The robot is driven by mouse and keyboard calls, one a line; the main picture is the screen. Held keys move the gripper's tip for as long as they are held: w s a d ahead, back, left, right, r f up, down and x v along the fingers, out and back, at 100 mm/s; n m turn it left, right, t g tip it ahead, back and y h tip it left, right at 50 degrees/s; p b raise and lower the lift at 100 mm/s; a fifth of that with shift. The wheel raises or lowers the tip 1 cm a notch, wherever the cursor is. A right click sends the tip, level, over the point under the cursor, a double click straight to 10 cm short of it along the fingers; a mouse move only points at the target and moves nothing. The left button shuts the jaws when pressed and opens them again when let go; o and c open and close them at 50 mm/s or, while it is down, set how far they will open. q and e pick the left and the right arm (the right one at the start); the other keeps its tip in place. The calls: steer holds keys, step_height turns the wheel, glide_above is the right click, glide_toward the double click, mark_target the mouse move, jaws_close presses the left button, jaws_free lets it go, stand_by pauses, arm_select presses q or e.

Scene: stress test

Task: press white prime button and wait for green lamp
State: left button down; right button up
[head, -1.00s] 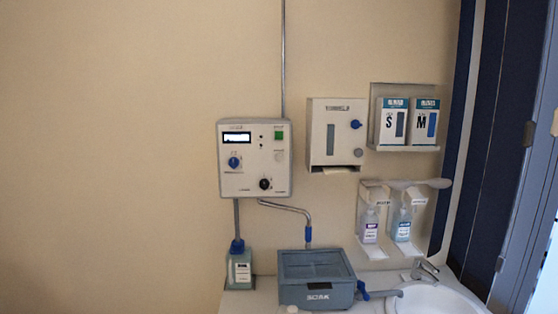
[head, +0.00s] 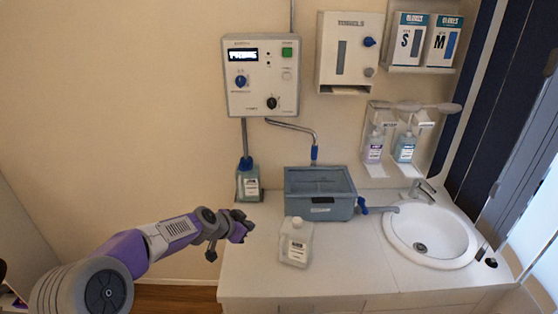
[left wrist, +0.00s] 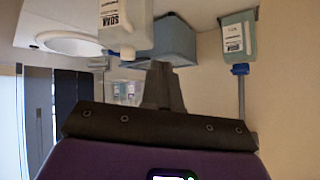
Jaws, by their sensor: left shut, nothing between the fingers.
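The white control box (head: 261,90) hangs on the wall, with a lit display (head: 243,55), a green square button (head: 287,53) and a pale button (head: 287,76) below it, which looks like the white prime button. Two small dark dots (head: 268,60) beside the display may be lamps; I see no green glow in them. A blue knob and a black knob are also on the box. My left gripper (head: 243,226) is shut and empty, low in front of the box near the counter's left end. Its closed fingers (left wrist: 162,82) show in the left wrist view. My right gripper is not in view.
A blue-grey tub (head: 320,208), a white jug (head: 297,243) and a pump-fed bottle (head: 248,184) stand on the counter (head: 345,270). A sink (head: 430,250) is at right. A towel dispenser (head: 345,85) and bottle holders are on the wall.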

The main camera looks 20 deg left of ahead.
arm_select(q)
steer(key=s+a+r+m+t, duration=0.1)
steer(key=r+m, duration=0.1)
steer(key=r, duration=0.9)
steer(key=s+a+r+m+t+p, duration=0.1)
steer(key=s+r+m+t, duration=0.1)
steer(key=r, duration=1)
steer(key=s+a+r+m+t, duration=0.1)
steer(key=r+m, duration=0.3)
steer(key=r, duration=0.7)
steer(key=shift+s+a+r+t+p, duration=0.35)
steer(key=shift+s+t, duration=0.2)
steer(key=shift+t, duration=0.15)
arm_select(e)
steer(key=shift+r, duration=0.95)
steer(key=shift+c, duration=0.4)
